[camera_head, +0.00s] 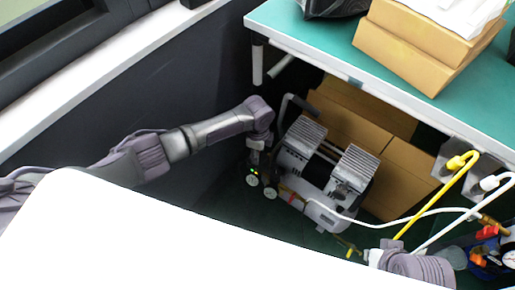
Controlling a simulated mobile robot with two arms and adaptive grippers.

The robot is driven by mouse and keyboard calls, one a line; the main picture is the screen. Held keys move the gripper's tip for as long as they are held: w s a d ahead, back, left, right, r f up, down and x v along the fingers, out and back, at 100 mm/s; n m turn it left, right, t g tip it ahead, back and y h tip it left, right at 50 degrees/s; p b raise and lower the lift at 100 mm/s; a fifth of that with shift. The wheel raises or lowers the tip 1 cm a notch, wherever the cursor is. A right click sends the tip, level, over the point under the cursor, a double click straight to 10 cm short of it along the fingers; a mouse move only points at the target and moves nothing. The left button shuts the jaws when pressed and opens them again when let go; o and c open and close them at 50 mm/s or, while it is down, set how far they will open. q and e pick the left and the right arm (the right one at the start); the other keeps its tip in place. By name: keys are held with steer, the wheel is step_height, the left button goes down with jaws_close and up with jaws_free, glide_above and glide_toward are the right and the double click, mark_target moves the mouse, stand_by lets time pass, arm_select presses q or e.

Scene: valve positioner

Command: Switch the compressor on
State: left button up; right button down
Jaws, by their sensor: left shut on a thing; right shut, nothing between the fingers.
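The compressor (318,165), with two grey ribbed heads and a black handle, stands on the dark floor beneath the teal-topped bench. Two small round dials (252,180) show at its left end. My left gripper (258,168) points down at that left end, beside the dials. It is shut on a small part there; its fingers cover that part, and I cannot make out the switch. My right gripper (350,248) is low in front of the compressor, apart from it, small in view, shut and empty.
Cardboard boxes (345,125) stand close behind the compressor. The bench (330,48) overhangs it, with a leg near my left wrist. A white hose (400,222) and yellow and white pipes (440,195) run at right. A dark wall (190,95) is at left.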

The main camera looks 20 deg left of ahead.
arm_select(q)
steer(key=shift+r+m, duration=0.1)
steer(key=shift+m, duration=0.3)
steer(key=shift+m+p, duration=0.5)
steer(key=shift+m, duration=1)
steer(key=shift+d, duration=0.1)
steer(key=o, duration=1.1)
steer(key=shift+o, duration=0.2)
step_height(320, 180, up, 12)
